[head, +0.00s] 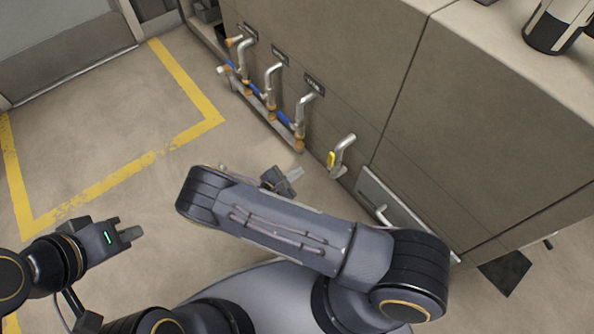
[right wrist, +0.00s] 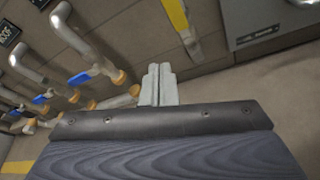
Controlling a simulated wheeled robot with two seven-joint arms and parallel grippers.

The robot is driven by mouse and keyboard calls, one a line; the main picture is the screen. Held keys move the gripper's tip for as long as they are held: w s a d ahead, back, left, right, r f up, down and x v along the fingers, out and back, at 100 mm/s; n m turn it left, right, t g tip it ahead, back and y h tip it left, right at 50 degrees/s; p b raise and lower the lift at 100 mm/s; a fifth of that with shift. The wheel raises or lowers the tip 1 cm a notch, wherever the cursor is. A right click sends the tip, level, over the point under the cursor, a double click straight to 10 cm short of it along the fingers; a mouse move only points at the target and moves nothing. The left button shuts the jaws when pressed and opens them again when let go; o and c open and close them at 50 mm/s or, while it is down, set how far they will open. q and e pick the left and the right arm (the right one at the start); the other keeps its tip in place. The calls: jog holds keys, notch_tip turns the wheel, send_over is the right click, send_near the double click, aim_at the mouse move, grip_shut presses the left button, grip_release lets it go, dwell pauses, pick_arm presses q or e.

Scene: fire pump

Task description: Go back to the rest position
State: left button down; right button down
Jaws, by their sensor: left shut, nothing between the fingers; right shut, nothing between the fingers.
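My left gripper (head: 131,234) is at the lower left in the head view, over bare floor, its fingers shut and empty. My right gripper (head: 294,175) shows past my right arm near the middle of the head view, in front of the cabinet's pipes and apart from them. In the right wrist view the right gripper (right wrist: 158,84) has its two fingers together with nothing between them. My right forearm hides part of the floor and most of the right hand.
A beige cabinet (head: 350,60) carries several silver pipes (head: 272,80) with blue handles, and a pipe with a yellow handle (head: 331,159). A grey panel (head: 395,210) sits right of it. A dark canister (head: 556,25) stands on top. Yellow-lined floor (head: 100,130) at left is clear.

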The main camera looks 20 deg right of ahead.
jog(key=shift+r, duration=0.1)
jog(key=s+d+r+m+g+y, duration=0.25)
jog(key=r+m, duration=0.25)
jog(key=r, duration=0.3)
jog(key=s+d+r+m+g+y, duration=0.2)
jog(key=s+r+m+g+y, duration=0.15)
jog(key=r, duration=0.35)
jog(key=s+d+r+m+g+y, duration=0.2)
jog(key=s+r+m+g+y, duration=0.15)
jog(key=r+m, duration=0.35)
jog(key=s+r+m+t+y, duration=0.5)
jog(key=s+r+t+y, duration=0.25)
jog(key=s+r, duration=0.6)
notch_tip(320, 180, up, 35)
jog(key=p, duration=3.4)
jog(key=shift+d+f+h, duration=0.15)
jog(key=shift+h, duration=0.25)
